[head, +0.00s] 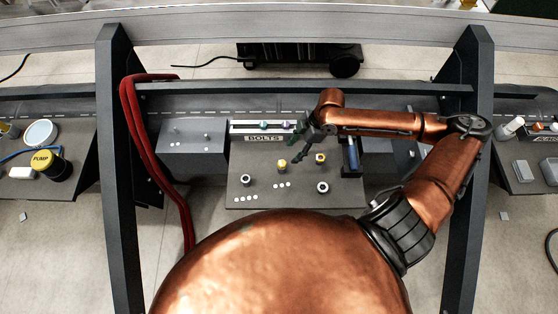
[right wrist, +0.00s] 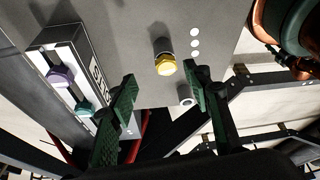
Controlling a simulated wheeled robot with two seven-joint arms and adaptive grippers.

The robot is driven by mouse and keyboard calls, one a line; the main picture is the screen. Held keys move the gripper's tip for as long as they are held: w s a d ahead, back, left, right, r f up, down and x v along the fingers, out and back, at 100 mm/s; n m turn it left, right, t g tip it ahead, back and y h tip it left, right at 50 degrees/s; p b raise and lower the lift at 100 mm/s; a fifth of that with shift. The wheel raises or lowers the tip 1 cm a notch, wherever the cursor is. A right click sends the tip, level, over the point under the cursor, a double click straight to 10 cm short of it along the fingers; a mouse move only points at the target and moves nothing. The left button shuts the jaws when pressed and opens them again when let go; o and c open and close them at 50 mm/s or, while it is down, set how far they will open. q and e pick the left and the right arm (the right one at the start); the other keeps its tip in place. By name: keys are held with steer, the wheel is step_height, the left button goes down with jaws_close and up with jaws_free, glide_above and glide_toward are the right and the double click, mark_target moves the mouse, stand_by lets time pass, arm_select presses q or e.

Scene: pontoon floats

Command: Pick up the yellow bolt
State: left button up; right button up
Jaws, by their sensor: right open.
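A yellow bolt (head: 282,163) stands on the grey board (head: 263,202), left of my right gripper (head: 297,150). A second yellow-topped bolt (head: 320,158) stands farther right on the board. In the right wrist view, a yellow bolt (right wrist: 166,66) with a hex head on a dark base shows beyond and between my two green fingertips. My right gripper's fingers (right wrist: 163,84) are spread, with nothing between them. My left gripper is not in view.
Ring-like pieces stand on the board at left (head: 245,179) and right (head: 322,187). A dark upright block (head: 350,155) stands at the board's right. Frame posts flank the bench.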

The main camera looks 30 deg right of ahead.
mark_target(283, 163)
steer(key=x, duration=0.2)
steer(key=a+b+x, duration=0.1)
steer(key=x, duration=0.4)
steer(key=shift+s+a+r+b, duration=0.1)
steer(key=shift+a+r+b, duration=0.1)
steer(key=shift+a+b, duration=0.2)
steer(key=shift+f, duration=0.25)
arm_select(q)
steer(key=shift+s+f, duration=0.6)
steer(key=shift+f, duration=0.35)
arm_select(e)
jaws_close()
